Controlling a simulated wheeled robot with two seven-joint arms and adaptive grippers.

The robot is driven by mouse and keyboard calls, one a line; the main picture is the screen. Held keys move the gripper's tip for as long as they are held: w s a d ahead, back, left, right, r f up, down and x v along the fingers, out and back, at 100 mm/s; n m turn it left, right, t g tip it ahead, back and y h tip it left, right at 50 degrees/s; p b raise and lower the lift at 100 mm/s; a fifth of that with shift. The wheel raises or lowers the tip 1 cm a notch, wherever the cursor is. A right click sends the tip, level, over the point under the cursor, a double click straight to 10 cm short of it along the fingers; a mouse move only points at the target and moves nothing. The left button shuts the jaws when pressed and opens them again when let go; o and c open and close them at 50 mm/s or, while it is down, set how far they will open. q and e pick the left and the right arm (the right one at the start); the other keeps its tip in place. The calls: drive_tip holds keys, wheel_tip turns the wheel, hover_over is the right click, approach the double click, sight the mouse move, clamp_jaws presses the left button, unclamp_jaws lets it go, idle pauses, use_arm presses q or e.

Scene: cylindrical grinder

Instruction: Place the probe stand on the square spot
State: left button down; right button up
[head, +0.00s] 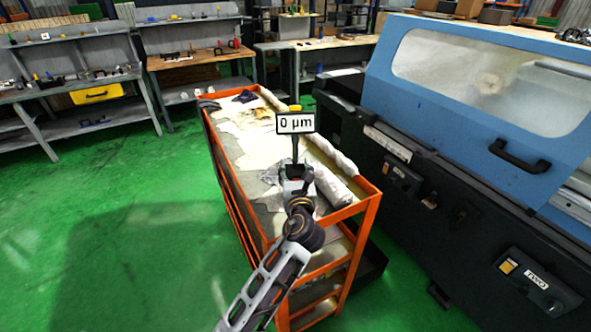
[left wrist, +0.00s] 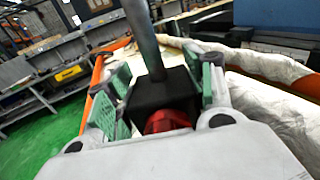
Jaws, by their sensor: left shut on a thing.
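The probe stand has a white "0 µm" display (head: 296,123) with a yellow top, on a dark post. In the left wrist view its grey post (left wrist: 146,40) rises from a black block (left wrist: 163,100) with a red round part below. My left gripper (head: 297,178) is shut on the probe stand at the black block, between green-padded fingers. The stand is upright, over the orange cart (head: 364,222); whether it touches the cart top I cannot tell. No square spot can be made out in either view. My right gripper is not in view.
The cart's top holds stained cloths (head: 238,125) and a rolled white cloth (head: 331,186) along its right side. The blue and black grinder (head: 470,95) stands close on the right. Workbenches (head: 75,75) line the back left. The green floor to the left is clear.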

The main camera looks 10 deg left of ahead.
use_arm(q)
drive_tip(key=c, duration=0.6)
unclamp_jaws()
drive_tip(key=shift+o, duration=0.2)
drive_tip(key=shift+r, duration=0.1)
drive_tip(key=s+d+b, duration=0.1)
drive_tip(key=s+d, duration=0.1)
drive_tip(key=s, duration=0.9)
drive_tip(key=shift+s+d, duration=0.2)
drive_tip(key=shift+s, duration=0.2)
drive_tip(key=shift+r, duration=0.1)
